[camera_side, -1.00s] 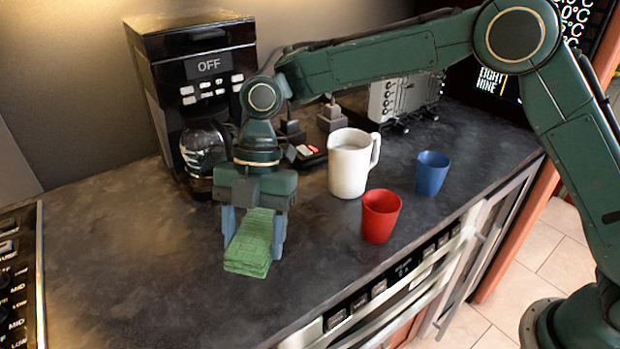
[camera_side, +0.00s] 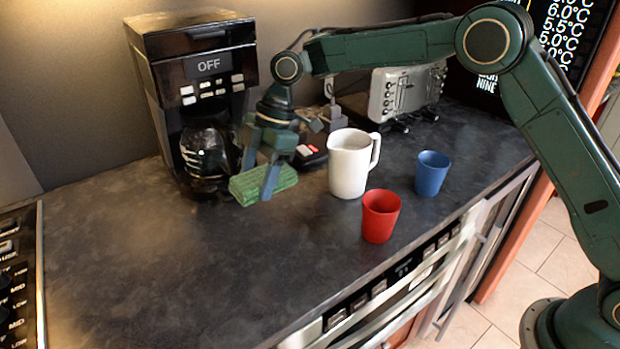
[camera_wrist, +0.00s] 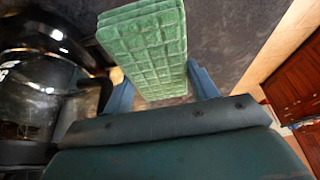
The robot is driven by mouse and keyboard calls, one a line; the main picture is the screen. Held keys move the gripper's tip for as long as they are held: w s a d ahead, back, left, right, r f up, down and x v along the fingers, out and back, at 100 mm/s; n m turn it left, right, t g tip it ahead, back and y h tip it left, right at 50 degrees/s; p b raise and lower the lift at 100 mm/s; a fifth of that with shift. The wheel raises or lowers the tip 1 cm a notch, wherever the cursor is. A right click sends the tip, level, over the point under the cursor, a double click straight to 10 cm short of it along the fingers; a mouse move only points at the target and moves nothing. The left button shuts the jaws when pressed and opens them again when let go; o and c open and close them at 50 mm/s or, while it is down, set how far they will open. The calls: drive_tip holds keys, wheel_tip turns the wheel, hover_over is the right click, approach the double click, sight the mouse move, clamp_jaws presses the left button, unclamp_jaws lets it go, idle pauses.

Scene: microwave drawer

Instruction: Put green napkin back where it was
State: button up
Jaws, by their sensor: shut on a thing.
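The green napkin (camera_side: 250,186) is a folded, textured block in front of the coffee maker in the side view. My gripper (camera_side: 260,185) points down and is shut on it, one finger on the near face. In the wrist view the napkin (camera_wrist: 148,45) stretches out between my two blue fingers (camera_wrist: 160,88). From these views I cannot tell whether the napkin touches the counter.
The coffee maker (camera_side: 205,75) with its glass pot stands just behind and left of the napkin. A white pitcher (camera_side: 348,165), a red cup (camera_side: 380,216) and a blue cup (camera_side: 432,174) stand to the right. The counter (camera_side: 150,270) is clear at the front left.

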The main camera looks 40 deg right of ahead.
sight(258, 221)
drive_tip(key=shift+w+d, duration=0.2)
drive_tip(key=shift+w, duration=0.05)
drive_tip(key=shift+f, duration=4)
drive_tip(key=o, duration=1.1)
drive_tip(key=shift+f, duration=0.15)
drive_tip(key=v, duration=1.1)
drive_tip(key=shift+s+d+r, duration=0.1)
drive_tip(key=shift+r, duration=0.25)
drive_tip(key=shift+d+r, duration=0.15)
drive_tip(key=shift+r, duration=0.15)
